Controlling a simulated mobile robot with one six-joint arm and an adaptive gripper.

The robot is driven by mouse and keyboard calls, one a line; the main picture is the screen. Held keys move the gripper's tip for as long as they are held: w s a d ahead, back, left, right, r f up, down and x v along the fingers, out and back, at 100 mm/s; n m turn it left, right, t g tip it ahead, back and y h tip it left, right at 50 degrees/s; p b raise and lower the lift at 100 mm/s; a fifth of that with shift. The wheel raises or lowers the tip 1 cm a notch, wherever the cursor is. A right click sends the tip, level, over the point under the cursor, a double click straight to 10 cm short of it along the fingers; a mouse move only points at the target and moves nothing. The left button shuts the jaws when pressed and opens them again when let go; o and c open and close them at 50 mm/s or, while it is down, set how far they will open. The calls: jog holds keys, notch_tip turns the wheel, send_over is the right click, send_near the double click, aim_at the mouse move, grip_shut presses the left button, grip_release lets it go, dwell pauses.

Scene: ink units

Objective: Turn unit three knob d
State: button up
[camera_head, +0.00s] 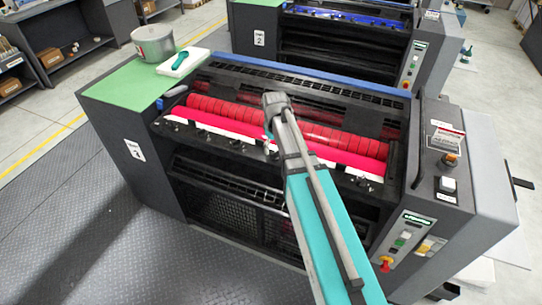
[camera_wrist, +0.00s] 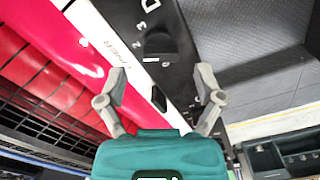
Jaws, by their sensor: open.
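In the wrist view a black knob (camera_wrist: 160,43) sits on a dark bar, with a printed letter D and scale digits beside it. My gripper (camera_wrist: 161,77) is open; its two grey fingers are apart, either side of the bar, with the knob ahead between their tips. Nothing is held, and I cannot tell how far above the knob the fingers are. In the head view my arm reaches over the front printing unit (camera_head: 215,180) and hides most of my gripper. The digit on this unit's label (camera_head: 134,150) is too small to read surely.
Red rollers (camera_head: 270,120) lie behind the knob bar. A grey bucket (camera_head: 153,43) and a white tray (camera_head: 184,62) stand on the green top at left. A control column (camera_head: 440,180) rises at right. Another unit (camera_head: 330,45) stands behind. The floor in front is clear.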

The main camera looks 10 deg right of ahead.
aim_at(274, 155)
jog(key=shift+f+b, duration=0.85)
jog(key=shift+f, duration=0.35)
